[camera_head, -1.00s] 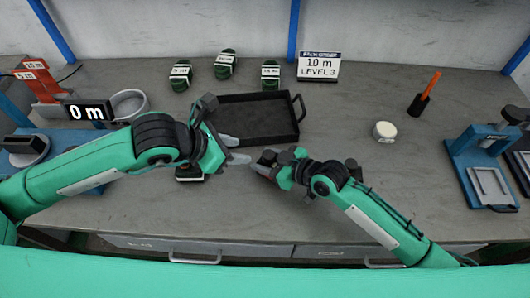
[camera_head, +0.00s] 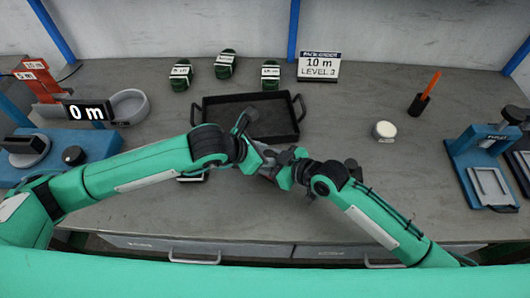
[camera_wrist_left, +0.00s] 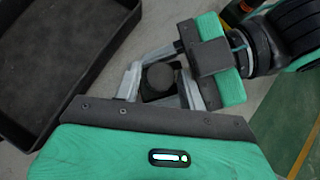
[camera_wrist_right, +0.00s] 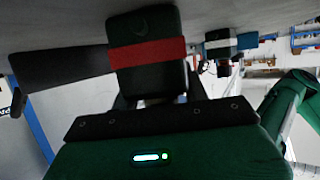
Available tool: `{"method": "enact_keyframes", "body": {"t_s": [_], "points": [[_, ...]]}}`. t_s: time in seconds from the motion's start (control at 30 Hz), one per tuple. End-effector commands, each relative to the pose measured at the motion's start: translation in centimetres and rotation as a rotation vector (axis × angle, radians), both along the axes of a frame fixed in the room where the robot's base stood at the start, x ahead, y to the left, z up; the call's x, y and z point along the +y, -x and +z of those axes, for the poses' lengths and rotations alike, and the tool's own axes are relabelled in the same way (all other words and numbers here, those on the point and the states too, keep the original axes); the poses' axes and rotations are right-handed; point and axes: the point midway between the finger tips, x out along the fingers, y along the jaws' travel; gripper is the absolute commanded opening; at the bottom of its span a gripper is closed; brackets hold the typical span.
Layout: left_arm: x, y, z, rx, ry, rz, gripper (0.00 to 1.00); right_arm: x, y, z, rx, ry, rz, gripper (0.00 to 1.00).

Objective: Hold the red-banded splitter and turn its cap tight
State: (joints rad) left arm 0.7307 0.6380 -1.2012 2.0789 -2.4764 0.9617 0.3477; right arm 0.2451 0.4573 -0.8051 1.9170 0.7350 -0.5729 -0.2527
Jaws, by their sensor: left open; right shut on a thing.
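The red-banded splitter is a dark block with a red band (camera_wrist_right: 147,54), upright in the right wrist view. My right gripper (camera_head: 272,168) is shut on it, above the bench in front of the black tray. The splitter's dark round cap (camera_wrist_left: 161,76) shows in the left wrist view. My left gripper (camera_wrist_left: 158,88) is open, with one finger on each side of the cap. I cannot tell whether the fingers touch it. In the head view my left gripper (camera_head: 260,155) meets the right one and the two mostly hide the splitter.
A black tray (camera_head: 203,114) lies just behind the grippers. Several green banded items (camera_head: 225,64) and a level sign (camera_head: 319,67) stand at the back. A white round piece (camera_head: 384,131) and a blue fixture (camera_head: 462,165) are at right. A blue base (camera_head: 98,145) with a "0 m" display is at left.

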Motion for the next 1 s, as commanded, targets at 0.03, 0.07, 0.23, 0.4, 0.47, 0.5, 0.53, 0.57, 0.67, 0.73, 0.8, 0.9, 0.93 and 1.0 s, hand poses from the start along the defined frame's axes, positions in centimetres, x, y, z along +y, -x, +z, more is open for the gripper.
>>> {"method": "enact_keyframes", "body": {"t_s": [0.03,0.07,0.23,0.4,0.47,0.5,0.53,0.57,0.67,0.73,0.8,0.9,0.93,1.0], "points": [[0.01,0.01,0.01,0.0,0.0,0.0,0.41,0.01,-0.01,0.03,-0.001,-0.001,0.0,0.23],[0.01,0.01,0.01,0.0,0.0,0.0,0.35,0.01,-0.01,0.03,-0.001,-0.001,0.0,0.23],[0.02,0.0,0.02,0.0,0.0,0.0,0.08,0.01,-0.01,0.03,-0.001,-0.001,0.0,0.23],[0.07,-0.04,-0.01,0.002,-0.002,-0.022,0.08,0.01,0.0,0.02,0.0,0.0,0.0,0.23],[0.08,-0.07,-0.01,0.003,-0.003,-0.048,0.08,0.01,0.0,0.02,0.0,0.0,0.0,0.23],[0.09,-0.1,-0.02,0.003,-0.003,-0.071,0.08,0.0,-0.01,0.02,0.0,0.0,0.0,0.23],[0.12,-0.13,-0.04,0.004,-0.003,-0.089,0.08,0.0,-0.01,0.02,-0.001,0.0,0.0,0.23],[0.15,-0.17,-0.06,0.003,-0.004,-0.108,0.08,0.0,-0.01,0.02,-0.001,0.0,0.0,0.23],[0.15,-0.21,-0.02,0.003,-0.003,-0.175,0.08,-0.01,-0.02,0.01,-0.001,0.0,0.0,0.23],[0.19,-0.29,-0.02,0.003,-0.004,-0.218,0.08,-0.01,-0.02,0.01,-0.001,0.001,-0.001,0.23],[0.19,-0.31,-0.01,0.004,-0.003,-0.263,0.08,-0.02,-0.03,0.0,-0.001,0.001,-0.001,0.23],[0.22,-0.41,-0.03,0.003,-0.004,-0.323,0.08,-0.04,-0.03,-0.01,-0.001,0.002,-0.001,0.23],[0.21,-0.41,0.0,0.004,-0.003,-0.339,0.08,-0.04,-0.03,-0.02,-0.001,0.002,-0.001,0.23],[0.21,-0.46,0.04,0.002,-0.003,-0.372,0.08,-0.05,-0.03,-0.04,-0.001,0.002,-0.001,0.23]]}}
